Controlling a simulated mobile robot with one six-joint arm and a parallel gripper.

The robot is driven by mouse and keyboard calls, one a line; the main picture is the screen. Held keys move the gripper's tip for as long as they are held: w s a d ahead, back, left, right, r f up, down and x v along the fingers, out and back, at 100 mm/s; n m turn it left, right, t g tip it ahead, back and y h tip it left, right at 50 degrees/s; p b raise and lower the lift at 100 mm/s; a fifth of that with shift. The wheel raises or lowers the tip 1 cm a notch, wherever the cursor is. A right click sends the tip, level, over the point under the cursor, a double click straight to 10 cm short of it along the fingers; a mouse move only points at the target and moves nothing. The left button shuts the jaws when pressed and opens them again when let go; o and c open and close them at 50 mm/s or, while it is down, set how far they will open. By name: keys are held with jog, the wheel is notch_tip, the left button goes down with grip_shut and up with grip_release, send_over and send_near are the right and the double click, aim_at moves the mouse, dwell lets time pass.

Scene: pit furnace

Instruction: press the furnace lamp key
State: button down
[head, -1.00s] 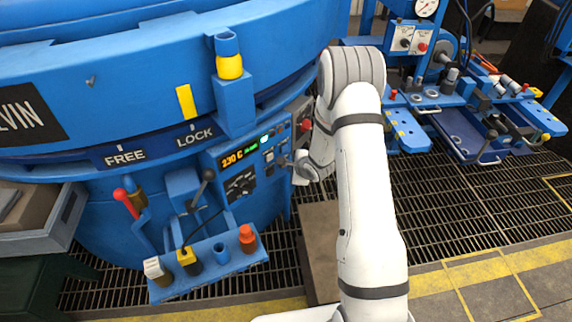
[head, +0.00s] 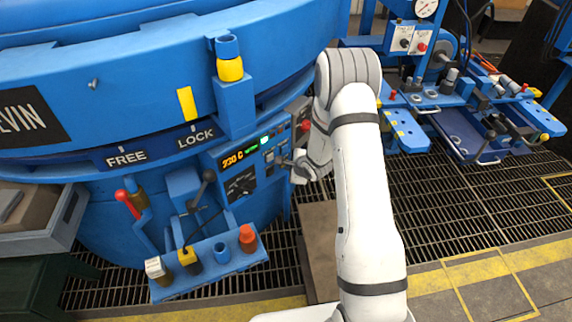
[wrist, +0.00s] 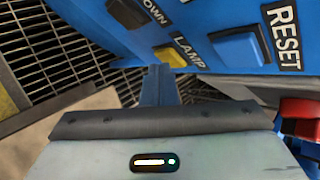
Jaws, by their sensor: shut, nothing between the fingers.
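The furnace lamp key (wrist: 170,56) is a yellowish square button beside the LAMP label in the wrist view. My gripper (wrist: 158,72) has its narrow blue fingers shut together, with nothing between them. The fingertips are just below the lamp key in the picture, in line with it and very close. I cannot tell whether they touch it. In the head view the control panel (head: 239,186) is on the furnace's front, with a lit display. My gripper (head: 284,163) is small there, at the panel's right side, and the lamp key cannot be made out.
A blue RESET key (wrist: 240,50) is right of the lamp key, and a dark key (wrist: 128,13) beside the DOWN label is to its upper left. A red knob (wrist: 301,118) is at the right edge. A blue shelf (head: 222,263) with several coloured pieces sits below the panel.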

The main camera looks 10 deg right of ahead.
jog(key=shift+s+d, duration=0.2)
jog(key=shift+s, duration=0.15)
jog(key=s+d, duration=0.1)
jog(key=s+d+p, duration=0.1)
jog(key=s, duration=0.1)
jog(key=s+d, duration=0.1)
jog(key=s, duration=0.1)
jog(key=shift+d, duration=0.15)
dwell(0.3)
jog(key=shift+r, duration=0.15)
jog(key=s+d+r+n+g+h+p, duration=0.1)
jog(key=s+d+r+n+h+p, duration=0.25)
jog(key=r, duration=1.05)
jog(key=s+a+r+n+g+h+p, duration=0.1)
jog(key=s+r+n+p, duration=0.4)
jog(key=r, duration=0.8)
jog(key=s+a+r+n+g+p, duration=0.2)
jog(key=s+r+n, duration=0.3)
jog(key=s+r, duration=0.3)
jog(key=s+a+r+n+g+y+p, duration=0.1)
jog(key=s+r+n, duration=0.5)
jog(key=s+r, duration=0.3)
jog(key=s, duration=0.4)
jog(key=shift+s+a+r+g+p, duration=0.15)
jog(key=shift+s+a+g+p, duration=0.05)
jog(key=shift+a+g+p, duration=0.2)
